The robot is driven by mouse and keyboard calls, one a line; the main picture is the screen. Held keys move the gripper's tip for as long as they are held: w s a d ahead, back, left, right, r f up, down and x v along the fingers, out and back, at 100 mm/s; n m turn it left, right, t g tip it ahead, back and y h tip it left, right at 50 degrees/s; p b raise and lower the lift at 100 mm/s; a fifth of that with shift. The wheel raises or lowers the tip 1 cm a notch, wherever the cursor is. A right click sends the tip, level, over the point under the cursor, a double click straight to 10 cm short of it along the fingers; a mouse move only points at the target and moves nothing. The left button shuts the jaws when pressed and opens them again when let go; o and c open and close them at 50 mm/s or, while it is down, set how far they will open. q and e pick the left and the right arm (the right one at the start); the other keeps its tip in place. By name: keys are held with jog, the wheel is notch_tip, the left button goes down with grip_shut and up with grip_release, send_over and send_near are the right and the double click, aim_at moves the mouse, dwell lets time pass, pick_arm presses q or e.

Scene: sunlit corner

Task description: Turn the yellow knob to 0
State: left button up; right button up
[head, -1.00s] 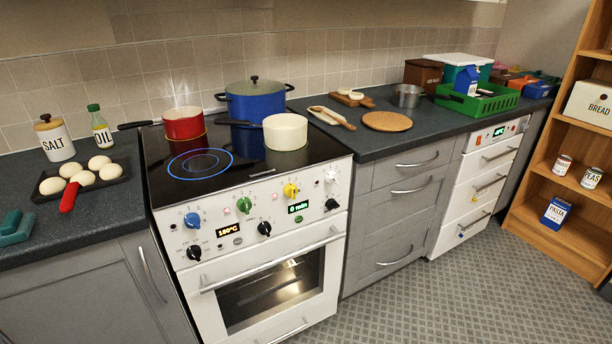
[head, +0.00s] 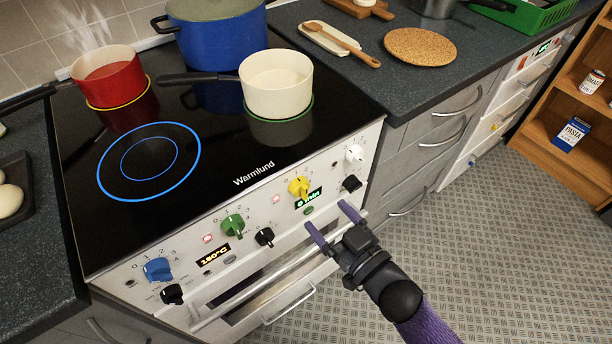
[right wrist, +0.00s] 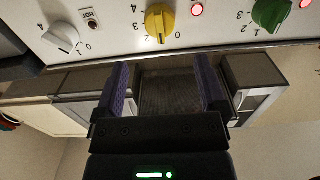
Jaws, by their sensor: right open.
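The yellow knob (head: 300,186) is on the stove's white front panel, between the green knob (head: 232,225) and the white knob (head: 354,154). In the right wrist view the yellow knob (right wrist: 159,22) shows upside down, ahead of the fingers, with numbers printed around it. A red indicator light (right wrist: 197,9) beside it is lit. My right gripper (head: 332,222) is open and empty, below and slightly right of the yellow knob, apart from it. Its two purple fingers also show in the right wrist view (right wrist: 160,90). My left gripper is not in view.
A blue knob (head: 157,270) and several black knobs share the panel. The oven handle (head: 262,284) runs below. A cream pan (head: 276,84), a red pan (head: 107,74) and a blue pot (head: 219,40) stand on the hob. The floor (head: 500,230) at right is clear.

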aim_at(307, 194)
jog(key=b+x, duration=0.1)
jog(key=x, duration=0.5)
jog(key=shift+f+b, duration=0.15)
jog(key=shift+b, duration=0.15)
jog(key=shift+w+a, duration=0.5)
jog(key=shift+w, duration=0.05)
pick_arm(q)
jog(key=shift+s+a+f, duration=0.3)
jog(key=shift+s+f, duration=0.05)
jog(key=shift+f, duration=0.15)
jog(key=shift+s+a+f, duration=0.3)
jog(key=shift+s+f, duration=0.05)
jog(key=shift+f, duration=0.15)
pick_arm(e)
jog(key=c, duration=0.4)
grip_shut()
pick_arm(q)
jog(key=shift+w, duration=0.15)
